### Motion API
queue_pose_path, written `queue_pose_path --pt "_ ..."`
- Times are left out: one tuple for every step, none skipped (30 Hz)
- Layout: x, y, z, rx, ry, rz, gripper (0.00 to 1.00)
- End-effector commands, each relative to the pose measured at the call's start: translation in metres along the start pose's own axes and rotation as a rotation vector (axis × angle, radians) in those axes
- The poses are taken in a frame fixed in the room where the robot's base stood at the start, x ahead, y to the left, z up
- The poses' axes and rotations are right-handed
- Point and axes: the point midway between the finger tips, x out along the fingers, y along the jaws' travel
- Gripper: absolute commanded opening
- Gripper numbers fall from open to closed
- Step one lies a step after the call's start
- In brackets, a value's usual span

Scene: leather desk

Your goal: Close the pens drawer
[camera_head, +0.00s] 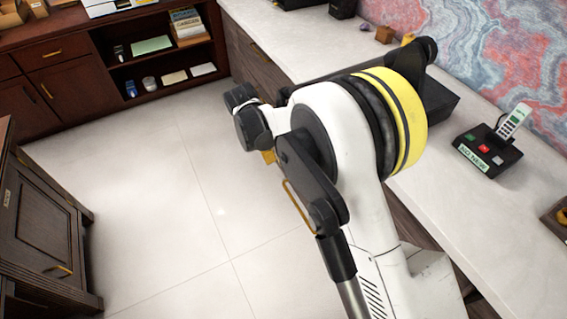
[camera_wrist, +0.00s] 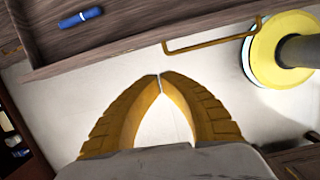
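The pens drawer (camera_wrist: 150,40) is pulled out in the wrist view, with its dark wooden front running across the top. A blue pen (camera_wrist: 81,18) lies inside it. Its brass handle (camera_wrist: 210,36) faces my gripper. In the head view a brass handle (camera_head: 297,205) shows beside my arm, which hides most of the drawer there. My gripper (camera_wrist: 160,76) has its orange fingertips together with nothing between them. The tips are apart from the drawer front in the picture, below and left of the handle. An orange finger (camera_head: 268,157) also shows in the head view.
The long white counter (camera_head: 470,215) runs along the right, bearing a black device (camera_head: 482,152) with a remote. Tiled floor (camera_head: 180,215) is clear left of my arm. A dark cabinet (camera_head: 45,225) stands at the left and shelves (camera_head: 165,60) at the back.

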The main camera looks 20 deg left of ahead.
Motion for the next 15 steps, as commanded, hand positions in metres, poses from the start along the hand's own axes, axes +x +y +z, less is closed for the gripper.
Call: queue_pose_path --pt "0.007 0.002 -0.010 -0.033 -0.004 -0.005 0.00" --pt "0.011 0.003 -0.014 -0.051 -0.006 -0.008 0.00" --pt "0.014 0.004 -0.018 -0.066 -0.008 -0.011 0.00" --pt "0.015 0.004 -0.020 -0.074 -0.008 -0.012 0.00" --pt "0.017 0.004 -0.021 -0.080 -0.009 -0.013 0.00" --pt "0.019 0.004 -0.022 -0.083 -0.009 -0.014 0.00" --pt "0.021 0.004 -0.022 -0.084 -0.009 -0.014 0.00" --pt "0.023 0.004 -0.022 -0.083 -0.009 -0.014 0.00" --pt "0.026 0.004 -0.021 -0.082 -0.009 -0.014 0.00" --pt "0.029 0.004 -0.021 -0.082 -0.009 -0.014 0.00" --pt "0.032 0.004 -0.021 -0.081 -0.009 -0.014 0.00" --pt "0.037 0.004 -0.021 -0.081 -0.009 -0.014 0.00" --pt "0.042 0.003 -0.021 -0.080 -0.009 -0.014 0.00" --pt "0.047 0.003 -0.021 -0.080 -0.009 -0.014 0.00" --pt "0.054 0.004 -0.021 -0.079 -0.009 -0.013 0.00"
